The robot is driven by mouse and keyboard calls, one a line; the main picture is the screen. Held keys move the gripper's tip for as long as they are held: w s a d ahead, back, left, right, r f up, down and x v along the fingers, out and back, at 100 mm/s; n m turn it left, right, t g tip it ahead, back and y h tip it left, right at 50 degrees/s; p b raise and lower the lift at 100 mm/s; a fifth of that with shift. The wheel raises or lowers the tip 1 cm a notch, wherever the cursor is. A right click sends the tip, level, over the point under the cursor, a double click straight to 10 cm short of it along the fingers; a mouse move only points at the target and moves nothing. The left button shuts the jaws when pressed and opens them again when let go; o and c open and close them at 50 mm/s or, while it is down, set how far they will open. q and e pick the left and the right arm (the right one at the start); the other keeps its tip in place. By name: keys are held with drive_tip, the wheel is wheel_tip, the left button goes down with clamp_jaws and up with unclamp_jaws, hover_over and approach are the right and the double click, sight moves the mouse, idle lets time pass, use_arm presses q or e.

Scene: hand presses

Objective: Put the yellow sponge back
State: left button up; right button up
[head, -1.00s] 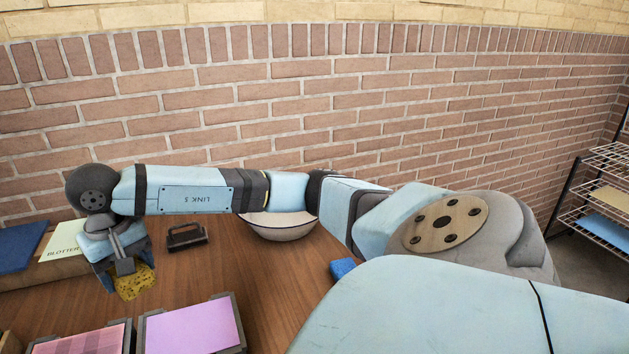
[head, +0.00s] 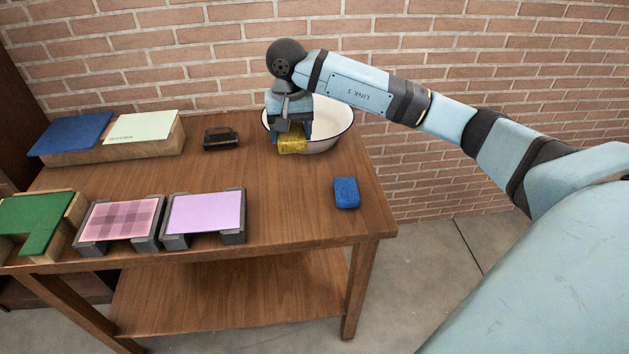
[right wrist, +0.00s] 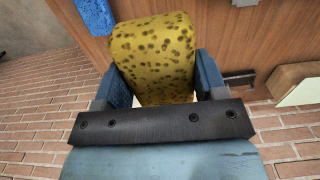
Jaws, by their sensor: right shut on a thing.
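The yellow sponge (head: 292,145), speckled with dark spots, is held between the fingers of my right gripper (head: 291,134). It fills the gap between the blue fingers in the right wrist view (right wrist: 152,55). In the head view the gripper points down, in front of the left side of the white basin (head: 335,125). I cannot tell whether the sponge touches the table. A blue sponge (head: 346,193) lies on the table near its right edge, apart from the gripper. My left gripper is not in view.
The wooden table (head: 290,205) has open room between the basin and its front edge. A dark handled tool (head: 221,138) stands left of the gripper. Blotters (head: 142,126) lie at back left.

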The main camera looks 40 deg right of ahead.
drive_tip(key=p, duration=0.2)
hover_over(295, 202)
wheel_tip(295, 202, down, 15)
drive_tip(key=shift+r, duration=0.1)
wheel_tip(295, 202, down, 5)
drive_tip(key=shift+f, duration=0.1)
drive_tip(key=shift+f, duration=0.15)
drive_tip(key=o, duration=0.8)
drive_tip(key=shift+o, duration=0.2)
